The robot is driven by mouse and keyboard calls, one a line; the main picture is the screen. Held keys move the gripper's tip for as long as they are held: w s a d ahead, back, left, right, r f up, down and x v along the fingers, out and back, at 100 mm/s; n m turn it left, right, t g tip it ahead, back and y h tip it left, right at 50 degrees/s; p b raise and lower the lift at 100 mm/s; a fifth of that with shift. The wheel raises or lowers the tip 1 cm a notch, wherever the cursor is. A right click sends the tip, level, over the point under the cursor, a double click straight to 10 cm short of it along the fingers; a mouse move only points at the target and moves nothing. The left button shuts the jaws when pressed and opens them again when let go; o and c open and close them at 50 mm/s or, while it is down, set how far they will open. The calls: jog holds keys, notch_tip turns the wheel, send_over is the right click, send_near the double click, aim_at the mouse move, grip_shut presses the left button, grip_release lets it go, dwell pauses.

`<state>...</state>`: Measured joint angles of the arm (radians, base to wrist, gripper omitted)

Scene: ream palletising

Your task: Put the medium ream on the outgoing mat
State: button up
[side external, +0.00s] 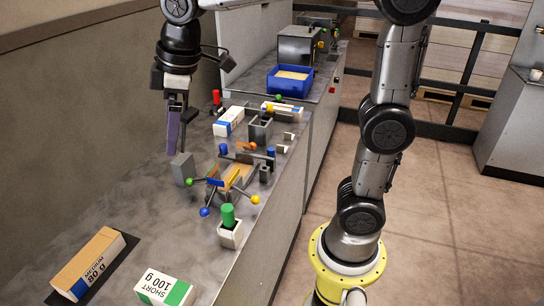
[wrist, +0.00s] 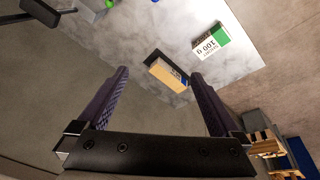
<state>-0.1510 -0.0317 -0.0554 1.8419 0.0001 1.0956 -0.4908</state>
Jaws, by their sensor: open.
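The medium ream (side external: 88,264), tan with a white and blue end marked "MEDIUM 80 g", lies at the lower left of the side view. It rests on a dark mat (side external: 129,248), which shows along its right side; I cannot tell whether this is the outgoing mat. The wrist view shows the ream (wrist: 167,74) and part of the dark mat (wrist: 153,57) beyond my fingertips. My gripper (side external: 177,140) is raised above the counter, well away from the ream, pointing down. In the wrist view my gripper (wrist: 160,76) is open, with nothing between its fingers.
A short ream (side external: 165,288), white and green, lies right of the medium ream. A green-knobbed holder (side external: 230,228) and a colour-balled spider-like fixture (side external: 230,182) stand mid-counter. A blue bin (side external: 290,82) is at the back. Counter (side external: 125,205) between gripper and ream is clear.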

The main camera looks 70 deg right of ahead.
jog(key=s+d+f+m+t, duration=0.1)
jog(key=s+d+f+m, duration=0.1)
jog(key=s, duration=0.7)
jog(key=s+d+f+m+t, duration=0.1)
jog(key=s+d+f+m, duration=0.2)
jog(key=s, duration=0.7)
jog(key=shift+s+d+f+m+h, duration=0.25)
jog(key=shift+f+m, duration=0.45)
jog(key=shift+m, duration=0.5)
jog(key=shift+w, duration=0.1)
